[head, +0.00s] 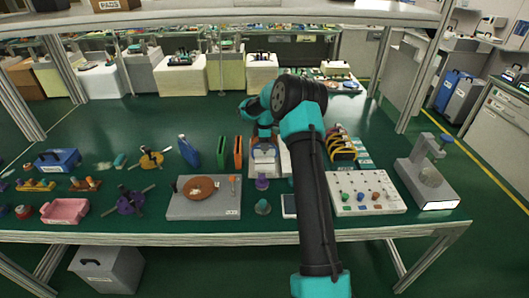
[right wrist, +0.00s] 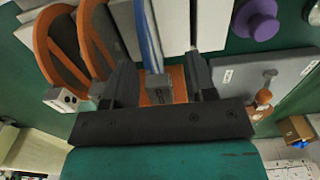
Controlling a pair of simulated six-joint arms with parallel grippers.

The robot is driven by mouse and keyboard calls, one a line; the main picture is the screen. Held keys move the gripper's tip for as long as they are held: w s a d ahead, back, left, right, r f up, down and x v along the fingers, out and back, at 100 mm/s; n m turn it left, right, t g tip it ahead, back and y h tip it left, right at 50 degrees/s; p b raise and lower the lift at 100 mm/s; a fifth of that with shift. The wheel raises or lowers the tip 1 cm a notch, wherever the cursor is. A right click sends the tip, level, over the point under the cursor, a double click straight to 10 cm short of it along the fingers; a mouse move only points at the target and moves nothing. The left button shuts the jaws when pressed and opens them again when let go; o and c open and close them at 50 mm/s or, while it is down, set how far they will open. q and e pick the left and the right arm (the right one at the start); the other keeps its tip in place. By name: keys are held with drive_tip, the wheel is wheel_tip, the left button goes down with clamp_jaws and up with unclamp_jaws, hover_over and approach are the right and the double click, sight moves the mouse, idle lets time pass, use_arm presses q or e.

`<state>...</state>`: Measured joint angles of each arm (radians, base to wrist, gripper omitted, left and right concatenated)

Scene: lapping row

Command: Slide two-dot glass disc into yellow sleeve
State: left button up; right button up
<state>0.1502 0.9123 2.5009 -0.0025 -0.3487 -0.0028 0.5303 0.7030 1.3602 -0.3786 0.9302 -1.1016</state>
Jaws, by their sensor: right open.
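My right gripper (head: 264,137) is over the middle of the bench in the head view. In the right wrist view its two fingers (right wrist: 163,82) are apart, with a small marked tag (right wrist: 158,87) and a blue-edged upright piece (right wrist: 148,35) showing between them. I cannot count the tag's dots or tell if the fingers touch it. Discs with orange rims (right wrist: 52,55) stand left of the fingers, one with a dotted tag (right wrist: 62,99). In the head view an orange upright sleeve (head: 238,152) stands beside a green one (head: 222,152); I see no clearly yellow sleeve. My left gripper is out of view.
A blue upright sleeve (head: 188,150) stands further left. A grey lapping plate (head: 225,209) lies in front, with a purple knob (head: 262,183) right of it. A pale button panel (head: 392,207) and grey gauge stand (head: 430,190) are at right. My right arm hides part of the bench.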

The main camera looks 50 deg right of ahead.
drive_tip(key=shift+c, duration=0.2)
clamp_jaws()
idle(0.4)
